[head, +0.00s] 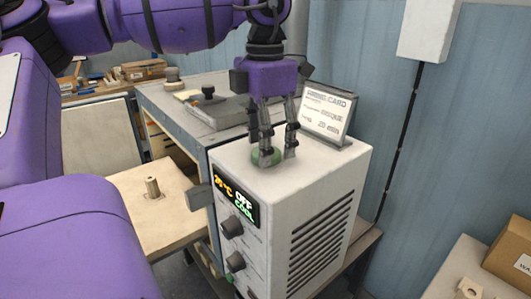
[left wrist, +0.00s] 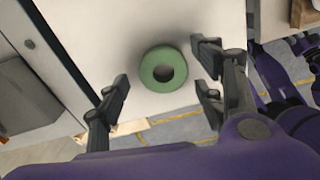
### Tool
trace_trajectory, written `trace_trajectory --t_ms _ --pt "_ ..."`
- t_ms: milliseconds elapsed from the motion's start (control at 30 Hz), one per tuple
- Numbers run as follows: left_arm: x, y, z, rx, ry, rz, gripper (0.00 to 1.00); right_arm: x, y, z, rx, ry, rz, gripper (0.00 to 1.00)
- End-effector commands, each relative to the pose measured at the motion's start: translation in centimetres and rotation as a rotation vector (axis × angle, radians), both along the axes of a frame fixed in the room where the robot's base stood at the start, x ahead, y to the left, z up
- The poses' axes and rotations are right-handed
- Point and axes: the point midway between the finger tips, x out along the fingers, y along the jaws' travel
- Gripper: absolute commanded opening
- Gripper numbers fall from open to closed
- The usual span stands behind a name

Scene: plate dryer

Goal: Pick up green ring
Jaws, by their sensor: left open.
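The green ring (head: 262,157) lies flat on the white top of the dryer box (head: 323,172). It also shows whole in the left wrist view (left wrist: 148,69), with its dark centre hole. My left gripper (head: 276,158) points down over the dryer top, with its fingers around the ring's place. In the left wrist view my left gripper (left wrist: 163,92) is open, with the ring between and slightly beyond the fingertips and a gap on both sides. The ring is partly hidden by a finger in the head view. My right gripper is not in view.
A framed card (head: 327,109) stands on the dryer top behind the gripper. A grey bench with a flat press-like device (head: 218,108) is behind left. A wooden board with a peg (head: 152,187) is at left. A cardboard box (head: 512,252) sits at lower right.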

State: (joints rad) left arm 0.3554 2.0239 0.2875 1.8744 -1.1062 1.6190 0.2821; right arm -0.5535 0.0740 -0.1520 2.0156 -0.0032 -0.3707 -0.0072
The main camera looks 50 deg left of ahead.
Motion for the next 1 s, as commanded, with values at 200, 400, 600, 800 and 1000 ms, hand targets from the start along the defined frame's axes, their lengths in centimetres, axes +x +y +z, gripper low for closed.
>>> trace_trajectory --t_ms 200,400,600,800,1000 --pt "0.02 0.00 -0.96 0.000 -0.001 0.001 0.62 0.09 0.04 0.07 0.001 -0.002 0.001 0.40" --pt "0.01 -0.01 -0.95 0.000 0.000 0.001 0.45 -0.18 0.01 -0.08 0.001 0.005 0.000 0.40" --pt "0.00 -0.01 -0.94 0.000 0.000 0.000 0.18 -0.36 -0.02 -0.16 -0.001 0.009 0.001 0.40" --pt "0.00 -0.01 -0.92 0.000 0.000 0.000 0.16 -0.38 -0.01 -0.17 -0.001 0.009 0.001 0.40" --pt "0.03 -0.01 -0.26 0.001 -0.001 0.000 0.16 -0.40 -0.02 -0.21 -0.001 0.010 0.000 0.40"
